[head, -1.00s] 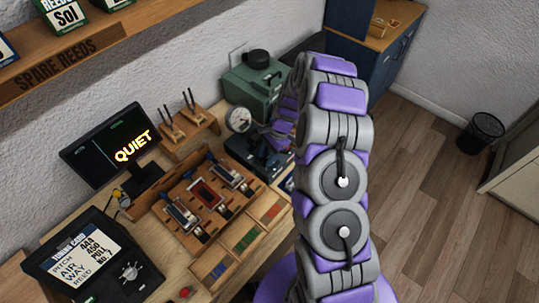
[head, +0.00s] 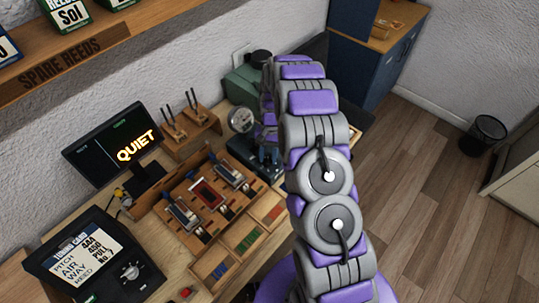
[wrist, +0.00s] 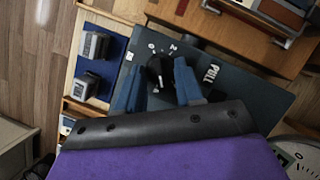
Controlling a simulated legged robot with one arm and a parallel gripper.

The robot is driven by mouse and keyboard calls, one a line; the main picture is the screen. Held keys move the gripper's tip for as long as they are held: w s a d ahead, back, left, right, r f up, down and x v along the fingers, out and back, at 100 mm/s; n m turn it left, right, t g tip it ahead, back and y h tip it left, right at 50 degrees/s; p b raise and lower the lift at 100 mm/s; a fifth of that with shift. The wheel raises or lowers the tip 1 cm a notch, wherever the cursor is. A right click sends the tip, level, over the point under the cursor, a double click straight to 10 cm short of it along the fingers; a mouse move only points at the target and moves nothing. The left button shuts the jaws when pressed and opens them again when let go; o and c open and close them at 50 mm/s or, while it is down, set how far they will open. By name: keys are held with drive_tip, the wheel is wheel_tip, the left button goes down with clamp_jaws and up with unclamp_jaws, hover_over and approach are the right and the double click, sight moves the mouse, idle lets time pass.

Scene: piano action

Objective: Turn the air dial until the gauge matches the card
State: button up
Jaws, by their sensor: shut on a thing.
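The air dial (wrist: 155,68) is a black knob on a dark panel with white numbers and the word PULL. In the wrist view my gripper (wrist: 157,84) has its blue fingers on either side of the knob, shut on it. In the head view my gripper (head: 269,156) is over the dark blue box (head: 247,163), and the arm hides part of it. The round white gauge (head: 241,120) stands behind the box; its edge also shows in the wrist view (wrist: 303,155). Its needle is too small to read.
A monitor (head: 110,145) reads QUIET. A wooden rack (head: 205,195) with reed pieces is left of the box. A green machine (head: 243,86) stands behind the gauge. A shelf (head: 75,55) marked SPARE REEDS is at upper left. Open floor lies to the right.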

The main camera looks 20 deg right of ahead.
drive_tip(key=shift+s+a+f+n, duration=0.15)
drive_tip(key=shift+s+n, duration=0.1)
drive_tip(key=shift+n, duration=0.15)
drive_tip(key=o, duration=1)
drive_tip(key=shift+w+a, duration=0.1)
drive_tip(key=shift+w+r, duration=0.15)
drive_tip(key=shift+r, duration=0.1)
drive_tip(key=p+v, duration=0.1)
drive_tip(key=v, duration=1.6)
drive_tip(key=shift+w+a+f, duration=0.1)
drive_tip(key=shift+w, duration=0.05)
drive_tip(key=shift+o, duration=0.3)
